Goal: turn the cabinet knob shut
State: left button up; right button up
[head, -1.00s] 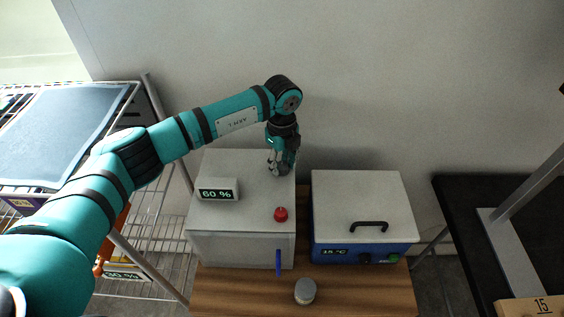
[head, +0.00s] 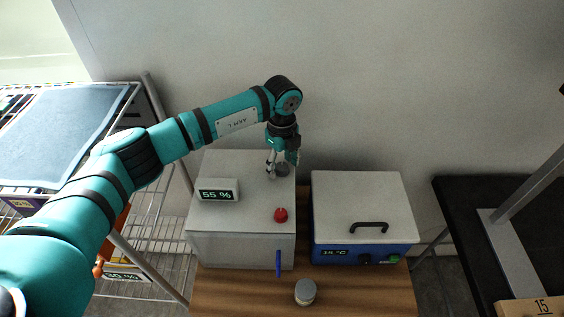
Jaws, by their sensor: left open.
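The cabinet (head: 240,246) is a white box on a wooden table, with a blue handle (head: 279,263) at its front right. A red knob (head: 281,215) sits on its top near the front right. A small grey round piece, perhaps another knob (head: 283,171), shows on the top near the back right. My left gripper (head: 280,168) is open, fingers down, at this grey piece; I cannot tell whether it touches. The red knob stands apart from the gripper, nearer the front. My right gripper is not in view.
A display (head: 217,191) on the cabinet reads 55 %. A blue and white box (head: 362,205) with a black handle stands to the right. A lidded jar (head: 305,291) stands on the wooden table (head: 235,295) in front. A wire rack (head: 160,220) is at left.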

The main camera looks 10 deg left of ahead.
aim_at(282, 166)
pick_arm(q)
notch_tip(282, 166, up, 12)
dwell(0.5)
dwell(0.4)
